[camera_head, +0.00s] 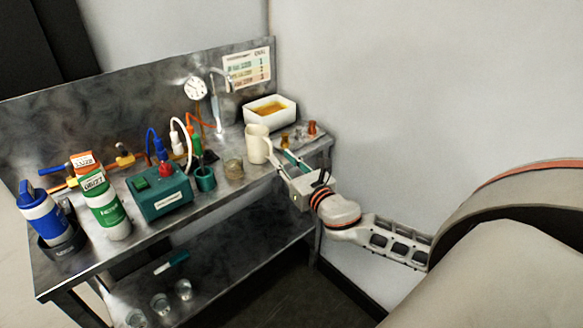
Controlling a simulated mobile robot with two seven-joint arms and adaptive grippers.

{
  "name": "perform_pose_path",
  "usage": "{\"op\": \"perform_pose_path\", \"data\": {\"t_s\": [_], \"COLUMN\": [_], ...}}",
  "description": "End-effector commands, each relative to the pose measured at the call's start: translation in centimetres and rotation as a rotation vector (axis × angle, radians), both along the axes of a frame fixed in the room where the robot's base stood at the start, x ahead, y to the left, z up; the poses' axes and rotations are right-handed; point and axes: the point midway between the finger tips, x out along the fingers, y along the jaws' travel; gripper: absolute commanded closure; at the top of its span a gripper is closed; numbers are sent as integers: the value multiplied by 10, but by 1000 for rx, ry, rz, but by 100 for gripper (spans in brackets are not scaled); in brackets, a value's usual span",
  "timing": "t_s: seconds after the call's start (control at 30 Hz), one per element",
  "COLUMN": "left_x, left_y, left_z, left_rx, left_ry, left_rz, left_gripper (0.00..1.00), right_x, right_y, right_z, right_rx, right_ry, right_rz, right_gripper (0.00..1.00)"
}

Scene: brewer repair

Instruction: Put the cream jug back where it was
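The cream jug (257,144) is upright at the right part of the steel bench, in front of the white tray. My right gripper (277,159) reaches in from the right, and its fingertips are at the jug's right side, where the handle seems to be. The fingers look spread at their base, but their tips are too small to tell whether they grip the jug. I cannot tell whether the jug's base touches the bench. My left gripper is not in view.
A white tray (270,112) with amber contents stands behind the jug. Small amber pieces (312,128) lie right of it. Bottles (104,205) stand farther left.

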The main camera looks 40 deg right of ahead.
Motion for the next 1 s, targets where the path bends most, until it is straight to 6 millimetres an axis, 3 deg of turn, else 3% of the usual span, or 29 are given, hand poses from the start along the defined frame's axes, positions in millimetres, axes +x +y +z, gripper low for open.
{"op": "perform_pose_path", "data": {"t_s": [0.2, 0.37, 0.47, 0.57, 0.67, 0.8, 0.9, 1.0], "left_x": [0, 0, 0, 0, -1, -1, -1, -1], "left_y": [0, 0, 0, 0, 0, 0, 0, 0], "left_z": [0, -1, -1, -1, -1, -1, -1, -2], "left_rx": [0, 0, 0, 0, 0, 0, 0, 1], "left_ry": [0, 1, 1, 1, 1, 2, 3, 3], "left_rz": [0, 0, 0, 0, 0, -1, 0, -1], "left_gripper": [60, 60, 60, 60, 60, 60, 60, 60], "right_x": [-31, -42, -47, -60, -86, -139, -180, -216], "right_y": [4, 5, 8, 20, 44, 93, 131, 164], "right_z": [-1, -1, -14, -54, -117, -202, -248, -278], "right_rx": [1, 1, 71, 301, 701, 1376, 1839, 2233], "right_ry": [2, 1, 20, 82, 177, 297, 339, 337], "right_rz": [1, 0, 3, 1, -31, -171, -331, -508], "right_gripper": [78, 78, 78, 78, 78, 78, 78, 78]}}
